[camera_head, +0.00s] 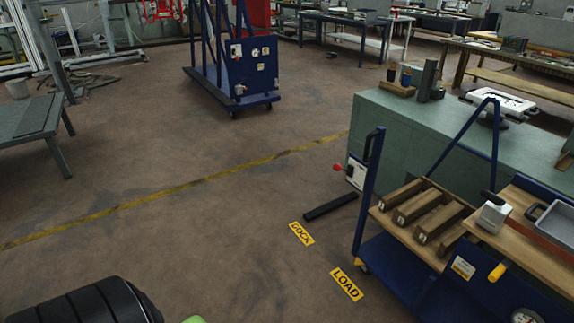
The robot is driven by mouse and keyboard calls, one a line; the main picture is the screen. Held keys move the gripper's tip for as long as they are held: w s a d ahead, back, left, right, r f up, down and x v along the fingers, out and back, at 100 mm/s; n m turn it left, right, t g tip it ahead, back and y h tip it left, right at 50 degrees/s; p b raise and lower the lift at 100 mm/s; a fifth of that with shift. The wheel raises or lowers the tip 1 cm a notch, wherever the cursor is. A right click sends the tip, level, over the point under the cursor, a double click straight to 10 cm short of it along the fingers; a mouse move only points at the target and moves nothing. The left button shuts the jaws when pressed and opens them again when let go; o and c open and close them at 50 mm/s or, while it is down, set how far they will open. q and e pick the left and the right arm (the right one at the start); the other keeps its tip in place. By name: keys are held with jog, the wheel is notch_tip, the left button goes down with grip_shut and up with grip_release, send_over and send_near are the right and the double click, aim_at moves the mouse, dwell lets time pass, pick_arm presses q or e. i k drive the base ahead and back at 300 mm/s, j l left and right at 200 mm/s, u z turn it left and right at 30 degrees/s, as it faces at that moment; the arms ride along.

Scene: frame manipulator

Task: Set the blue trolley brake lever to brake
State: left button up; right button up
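The blue trolley (370,190) stands at the lower right, with its right side cut off by the frame. A white box with a red-knobbed lever (338,168) is by its left upright. A yellow-ended handle (497,272) projects from its near side, beside a small yellow-and-white label (462,267) too small to read. I cannot tell which of these is the brake lever or how it is set. Neither of my grippers can be made out. A black ribbed part, likely mine, fills the bottom left corner.
The trolley carries wooden blocks (440,222) and a grey tray (556,228). A green workbench (385,135) stands behind it. Floor labels (346,284) and a black bar (330,206) lie to its left. Another blue wheeled unit (238,75) stands further back. The middle floor is clear.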

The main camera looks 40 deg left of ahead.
aim_at(337, 167)
jog(key=u, duration=1)
